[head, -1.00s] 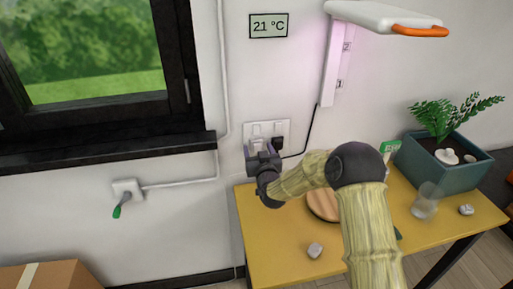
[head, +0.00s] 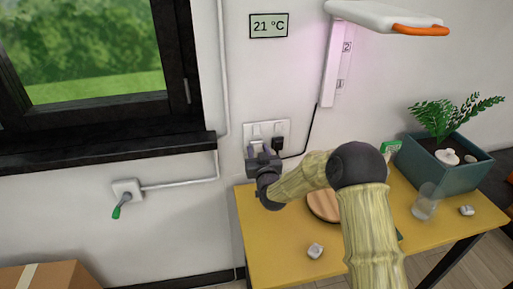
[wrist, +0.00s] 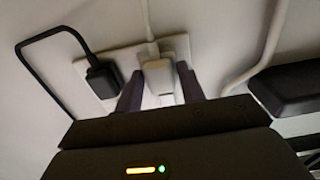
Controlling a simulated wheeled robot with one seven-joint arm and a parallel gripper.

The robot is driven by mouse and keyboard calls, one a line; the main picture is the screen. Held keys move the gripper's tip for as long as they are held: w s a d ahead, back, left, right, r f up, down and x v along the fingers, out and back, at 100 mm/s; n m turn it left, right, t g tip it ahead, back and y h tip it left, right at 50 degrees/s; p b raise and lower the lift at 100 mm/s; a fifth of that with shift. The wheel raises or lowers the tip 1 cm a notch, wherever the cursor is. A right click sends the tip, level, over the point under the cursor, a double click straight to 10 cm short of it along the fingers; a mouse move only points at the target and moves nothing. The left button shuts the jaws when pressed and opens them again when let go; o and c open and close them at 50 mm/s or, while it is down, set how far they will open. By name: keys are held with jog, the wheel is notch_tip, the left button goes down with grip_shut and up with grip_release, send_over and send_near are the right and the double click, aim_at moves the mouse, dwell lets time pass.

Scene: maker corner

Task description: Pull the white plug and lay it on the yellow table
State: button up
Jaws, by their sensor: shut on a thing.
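The white plug (wrist: 160,79) is at the white socket plate (wrist: 93,63) on the wall, with a white cord running up from it in the wrist view. My gripper (wrist: 160,92) has one dark finger on each side of the plug and is shut on it. In the head view my gripper (head: 262,151) is against the lower left of the socket plate (head: 284,127) and hides most of the plug. The plug appears to be still at the plate. The yellow table (head: 268,252) stands below and to the right.
A black plug (head: 277,142) with a black cord sits right of my gripper. A round wooden board (head: 322,205), a small grey-white lump (head: 315,251), a glass (head: 425,203) and a planter (head: 448,165) stand on the table.

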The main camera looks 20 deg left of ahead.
aim_at(259, 150)
jog(key=shift+b+v, duration=0.9)
jog(key=shift+v, duration=1.75)
jog(key=shift+d, duration=0.1)
jog(key=s+d+m+t+h+p, duration=0.1)
jog(key=d+m+h+p, duration=0.2)
jog(key=d, duration=1.5)
jog(key=s+d+m+t+h+p, duration=0.1)
jog(key=d+m+h+p, duration=0.2)
jog(key=d, duration=1.6)
jog(key=h+p, duration=0.3)
jog(key=p, duration=0.2)
jog(key=shift+r+t+h+p, duration=0.3)
jog(key=shift+t, duration=0.1)
jog(key=shift+d, duration=0.1)
